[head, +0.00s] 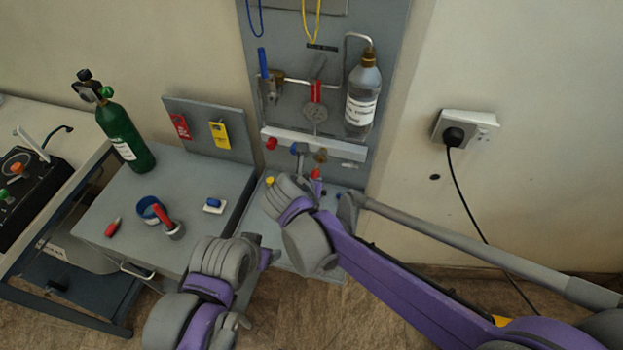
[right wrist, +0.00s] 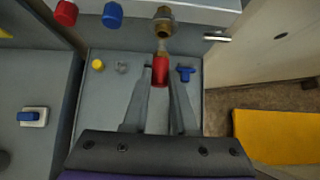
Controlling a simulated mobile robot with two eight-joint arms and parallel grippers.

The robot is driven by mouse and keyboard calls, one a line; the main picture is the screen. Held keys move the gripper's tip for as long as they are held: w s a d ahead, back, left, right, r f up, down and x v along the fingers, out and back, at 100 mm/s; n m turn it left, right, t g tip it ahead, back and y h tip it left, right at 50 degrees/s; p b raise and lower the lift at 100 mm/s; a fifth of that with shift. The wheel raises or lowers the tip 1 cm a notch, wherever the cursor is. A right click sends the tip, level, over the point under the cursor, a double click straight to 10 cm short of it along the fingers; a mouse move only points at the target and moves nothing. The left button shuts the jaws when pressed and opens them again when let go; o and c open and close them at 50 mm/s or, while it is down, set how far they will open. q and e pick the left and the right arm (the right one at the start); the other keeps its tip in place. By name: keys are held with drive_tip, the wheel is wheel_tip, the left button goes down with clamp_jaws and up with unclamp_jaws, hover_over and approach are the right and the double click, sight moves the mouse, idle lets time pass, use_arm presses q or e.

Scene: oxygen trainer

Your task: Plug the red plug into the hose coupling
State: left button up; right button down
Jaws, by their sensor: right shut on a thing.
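The red plug (right wrist: 160,70) is between the fingers of my right gripper (right wrist: 159,84) in the right wrist view. Its narrow grey tip points at the brass hose coupling (right wrist: 163,21) under the rail. The tip is very close to the coupling; I cannot tell whether it has entered. In the head view the red plug (head: 316,174) shows just below the coupling (head: 321,156), above my right gripper (head: 317,187), whose fingers are mostly hidden by the arm. My left gripper (head: 268,258) is low in front of the grey cabinet, its fingers not clear.
A red knob (right wrist: 66,13) and a blue knob (right wrist: 112,15) sit left of the coupling. A shelf below bears a yellow plug (right wrist: 97,65) and a blue fitting (right wrist: 185,73). A bottle (head: 363,95) hangs above.

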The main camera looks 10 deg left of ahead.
sight(316, 170)
drive_tip(key=shift+w+d, duration=0.1)
drive_tip(key=shift+w, duration=1.4)
idle(0.6)
drive_tip(key=c, duration=0.6)
unclamp_jaws()
drive_tip(key=v, duration=1)
drive_tip(key=shift+s+r, duration=0.25)
drive_tip(key=shift+s, duration=0.05)
